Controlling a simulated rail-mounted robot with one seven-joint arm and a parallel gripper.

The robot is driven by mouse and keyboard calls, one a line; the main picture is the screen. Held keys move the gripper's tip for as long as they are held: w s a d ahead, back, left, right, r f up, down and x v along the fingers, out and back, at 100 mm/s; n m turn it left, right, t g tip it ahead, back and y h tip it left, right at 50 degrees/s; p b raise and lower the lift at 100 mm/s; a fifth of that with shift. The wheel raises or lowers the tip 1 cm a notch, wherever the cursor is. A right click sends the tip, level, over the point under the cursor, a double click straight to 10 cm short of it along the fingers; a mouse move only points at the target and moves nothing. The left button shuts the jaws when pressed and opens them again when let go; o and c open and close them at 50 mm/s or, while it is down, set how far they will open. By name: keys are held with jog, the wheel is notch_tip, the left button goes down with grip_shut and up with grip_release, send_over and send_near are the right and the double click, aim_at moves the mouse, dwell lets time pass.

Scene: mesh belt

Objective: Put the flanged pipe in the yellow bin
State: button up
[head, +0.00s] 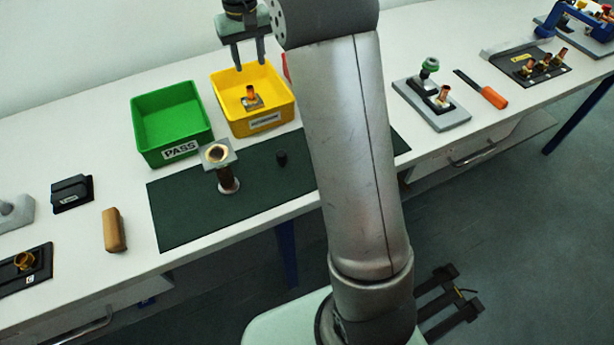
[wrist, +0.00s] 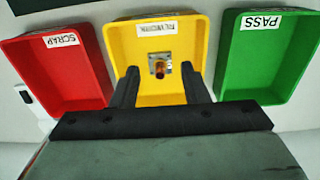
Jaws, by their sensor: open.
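The flanged pipe (head: 251,97), a copper-coloured stub on a square metal plate, sits inside the yellow bin (head: 286,111). In the wrist view the pipe (wrist: 159,68) lies on the floor of the yellow bin (wrist: 120,45), seen between my fingers. My gripper (head: 242,58) is open and empty above the bin's back part. In the wrist view the fingertips of my gripper (wrist: 158,78) are apart with nothing held between them.
The green PASS bin (head: 172,122) stands left of the yellow bin; the red SCRAP bin (wrist: 60,65) is on its other side. A tall flanged metal piece (head: 228,184) and a small black part (head: 282,157) stand on the dark mat (head: 190,225).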

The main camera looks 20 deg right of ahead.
jog(key=s+f, duration=0.3)
jog(key=s, duration=1.4)
jog(key=s+f, duration=0.4)
jog(key=s, duration=1.4)
jog(key=shift+s+m, duration=0.15)
jog(key=shift+m, duration=0.15)
